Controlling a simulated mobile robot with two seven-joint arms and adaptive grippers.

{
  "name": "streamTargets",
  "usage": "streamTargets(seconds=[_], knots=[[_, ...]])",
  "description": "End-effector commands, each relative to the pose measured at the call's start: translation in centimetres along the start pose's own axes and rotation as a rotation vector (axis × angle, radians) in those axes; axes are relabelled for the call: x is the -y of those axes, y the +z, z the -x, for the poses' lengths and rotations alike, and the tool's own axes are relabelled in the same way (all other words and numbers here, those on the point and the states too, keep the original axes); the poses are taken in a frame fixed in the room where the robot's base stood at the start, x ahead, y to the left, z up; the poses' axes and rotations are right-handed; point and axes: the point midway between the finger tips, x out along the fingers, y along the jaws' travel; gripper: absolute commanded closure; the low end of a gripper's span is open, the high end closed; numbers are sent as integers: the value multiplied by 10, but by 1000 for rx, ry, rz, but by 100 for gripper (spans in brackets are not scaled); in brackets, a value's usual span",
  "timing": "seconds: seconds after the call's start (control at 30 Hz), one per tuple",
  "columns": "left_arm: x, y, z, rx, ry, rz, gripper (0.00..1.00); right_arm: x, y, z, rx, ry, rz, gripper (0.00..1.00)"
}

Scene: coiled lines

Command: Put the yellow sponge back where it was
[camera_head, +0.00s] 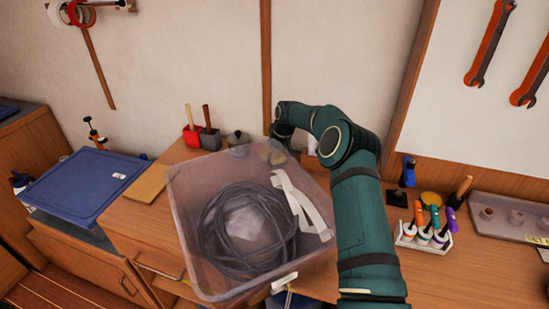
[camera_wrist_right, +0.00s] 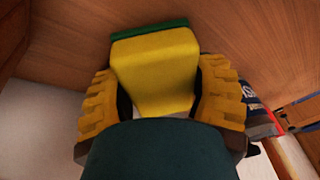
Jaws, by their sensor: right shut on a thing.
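The yellow sponge (camera_wrist_right: 155,62) with a green layer along its far edge shows in the right wrist view. My right gripper (camera_wrist_right: 160,98) is shut on it, one yellow ridged finger on each side. Beyond the green edge is a wooden surface; I cannot tell whether the sponge touches it. In the head view my right arm reaches over the workbench to the back of the clear bin, and the fingers and sponge cannot be made out there. My left gripper is not in view.
A clear bin (camera_head: 183,238) with coiled dark cable and a white strap stands left of my arm. Red and grey pots (camera_head: 208,139) stand behind it. A blue-lidded box (camera_head: 83,187) is at left. A rack of colored-handled tools (camera_head: 424,240) and a grey tray (camera_head: 500,238) are at right.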

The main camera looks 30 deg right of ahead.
Motion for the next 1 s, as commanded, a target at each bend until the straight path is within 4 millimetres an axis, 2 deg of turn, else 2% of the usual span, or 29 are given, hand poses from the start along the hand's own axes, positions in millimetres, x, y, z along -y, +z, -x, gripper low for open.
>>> streamTargets(seconds=[0.4, 0.43, 0.5, 0.53, 0.83, 1.0], knots=[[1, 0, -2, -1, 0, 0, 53, -1, 1, -7, -2, 1, 0, 78], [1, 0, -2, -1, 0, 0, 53, -1, 1, -7, -2, 1, 0, 33], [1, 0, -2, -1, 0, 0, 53, -1, 1, -7, -2, 1, 0, 9], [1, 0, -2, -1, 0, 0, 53, -1, 1, -7, -2, 1, 0, 6], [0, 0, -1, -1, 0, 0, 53, -1, 1, -6, -2, 1, 0, 6], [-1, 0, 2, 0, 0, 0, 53, -1, 0, 9, -3, 2, 0, 6]])
